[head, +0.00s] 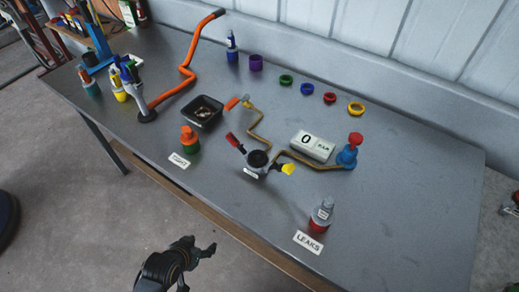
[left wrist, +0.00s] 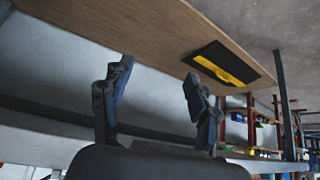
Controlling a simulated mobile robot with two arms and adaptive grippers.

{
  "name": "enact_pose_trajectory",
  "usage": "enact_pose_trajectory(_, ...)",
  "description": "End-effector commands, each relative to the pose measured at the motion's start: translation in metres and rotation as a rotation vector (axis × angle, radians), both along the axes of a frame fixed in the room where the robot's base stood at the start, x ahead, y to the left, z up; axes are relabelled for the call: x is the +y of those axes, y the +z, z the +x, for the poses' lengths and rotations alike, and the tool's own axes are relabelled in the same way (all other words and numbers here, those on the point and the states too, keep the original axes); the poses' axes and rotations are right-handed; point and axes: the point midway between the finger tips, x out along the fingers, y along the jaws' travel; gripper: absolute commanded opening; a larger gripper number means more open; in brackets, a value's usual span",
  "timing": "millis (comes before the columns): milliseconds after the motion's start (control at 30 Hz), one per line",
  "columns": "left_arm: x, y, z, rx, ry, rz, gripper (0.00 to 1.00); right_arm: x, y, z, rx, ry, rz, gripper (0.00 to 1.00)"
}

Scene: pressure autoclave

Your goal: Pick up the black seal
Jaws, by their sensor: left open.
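I cannot pick out the black seal for certain. A dark round opening or ring (head: 258,158) shows on top of the small grey vessel (head: 254,171) mid-table. A black square tray (head: 219,103) behind it holds small items too small to tell. My left gripper (head: 203,267) is open and empty, in front of the table's near edge and apart from everything on it. In the left wrist view its two spread fingers (left wrist: 158,78) have nothing between them. My right gripper is not in view.
Purple (head: 256,62), green (head: 286,80), blue (head: 307,88), red (head: 329,98) and yellow (head: 356,108) rings line the back. A pressure display (head: 312,146), a blue valve (head: 347,156) and a red-based bottle (head: 320,216) stand right. An orange pipe (head: 188,72) rises left. The table's right end is clear.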

Motion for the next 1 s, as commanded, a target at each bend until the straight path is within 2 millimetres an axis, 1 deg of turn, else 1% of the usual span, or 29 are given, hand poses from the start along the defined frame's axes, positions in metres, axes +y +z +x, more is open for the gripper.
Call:
enact_pose_trajectory(33,-0.009,0.046,0.010,-0.048,-0.025,-0.018,0.61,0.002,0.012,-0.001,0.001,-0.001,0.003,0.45)
enact_pose_trajectory(67,-0.015,0.069,0.016,-0.080,-0.045,-0.031,0.61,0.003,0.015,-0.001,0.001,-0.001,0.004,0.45)
enact_pose_trajectory(100,-0.025,0.102,0.026,-0.141,-0.080,-0.055,0.61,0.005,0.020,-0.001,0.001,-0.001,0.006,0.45)
enact_pose_trajectory(200,-0.053,0.171,0.047,-0.303,-0.173,-0.131,0.61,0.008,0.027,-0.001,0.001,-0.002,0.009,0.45)
enact_pose_trajectory(300,-0.074,0.218,0.057,-0.423,-0.242,-0.197,0.61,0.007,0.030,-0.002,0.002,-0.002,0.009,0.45)
enact_pose_trajectory(400,-0.086,0.245,0.060,-0.492,-0.280,-0.238,0.61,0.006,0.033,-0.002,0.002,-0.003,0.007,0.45)
enact_pose_trajectory(467,-0.092,0.251,0.064,-0.509,-0.289,-0.251,0.61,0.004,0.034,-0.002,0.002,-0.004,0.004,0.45)
enact_pose_trajectory(533,-0.098,0.251,0.071,-0.518,-0.291,-0.258,0.61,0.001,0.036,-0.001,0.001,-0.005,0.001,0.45)
enact_pose_trajectory(800,-0.126,0.231,0.110,-0.517,-0.290,-0.257,0.61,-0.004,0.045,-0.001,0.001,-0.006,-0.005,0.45)
enact_pose_trajectory(900,-0.133,0.225,0.119,-0.516,-0.290,-0.257,0.61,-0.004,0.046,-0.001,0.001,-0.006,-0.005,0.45)
enact_pose_trajectory(1000,-0.136,0.222,0.123,-0.517,-0.291,-0.255,0.61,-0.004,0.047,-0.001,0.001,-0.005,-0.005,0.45)
